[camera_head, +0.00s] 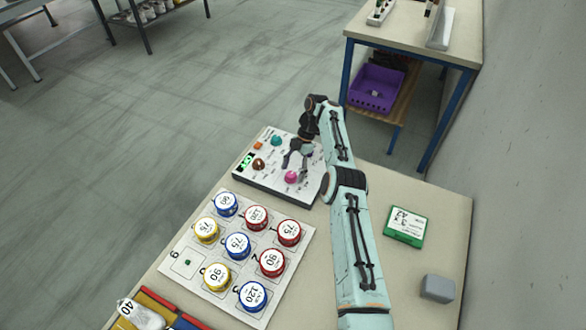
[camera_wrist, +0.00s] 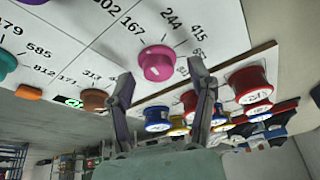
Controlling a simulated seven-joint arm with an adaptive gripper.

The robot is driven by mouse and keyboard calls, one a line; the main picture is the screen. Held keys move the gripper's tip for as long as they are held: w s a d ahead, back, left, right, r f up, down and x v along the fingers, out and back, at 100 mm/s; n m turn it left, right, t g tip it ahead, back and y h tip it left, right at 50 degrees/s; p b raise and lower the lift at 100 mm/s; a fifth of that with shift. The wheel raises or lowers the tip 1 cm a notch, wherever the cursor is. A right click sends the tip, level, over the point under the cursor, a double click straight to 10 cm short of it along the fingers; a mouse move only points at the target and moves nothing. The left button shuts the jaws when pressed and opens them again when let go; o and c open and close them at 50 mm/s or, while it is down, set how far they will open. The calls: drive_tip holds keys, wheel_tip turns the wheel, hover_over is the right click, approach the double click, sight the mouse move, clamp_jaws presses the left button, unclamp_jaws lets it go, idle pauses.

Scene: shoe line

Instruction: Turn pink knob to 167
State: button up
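The pink knob (camera_head: 291,177) sits on the white control panel (camera_head: 262,187), near its front right part. In the wrist view the pink knob (camera_wrist: 159,63) is round, with the printed numbers 167, 244 and 415 around it. I cannot tell which number it points to. My gripper (camera_head: 294,167) is over the panel, close to the pink knob. In the wrist view my gripper (camera_wrist: 160,72) is open, one finger on each side of the knob in the picture. Nothing is between the fingers, and I see no contact with the knob.
A teal knob (camera_head: 277,140), a brown knob (camera_head: 259,164), an orange part (camera_head: 258,146) and a lit green display (camera_head: 246,160) share the panel. A white board (camera_head: 187,264) with several coloured, numbered spools lies in front. A green-and-white box (camera_head: 404,228) and grey block (camera_head: 437,288) are on the right.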

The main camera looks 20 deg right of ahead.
sight(293, 173)
drive_tip(key=shift+r, duration=0.15)
wheel_tip(293, 173, up, 10)
idle(0.5)
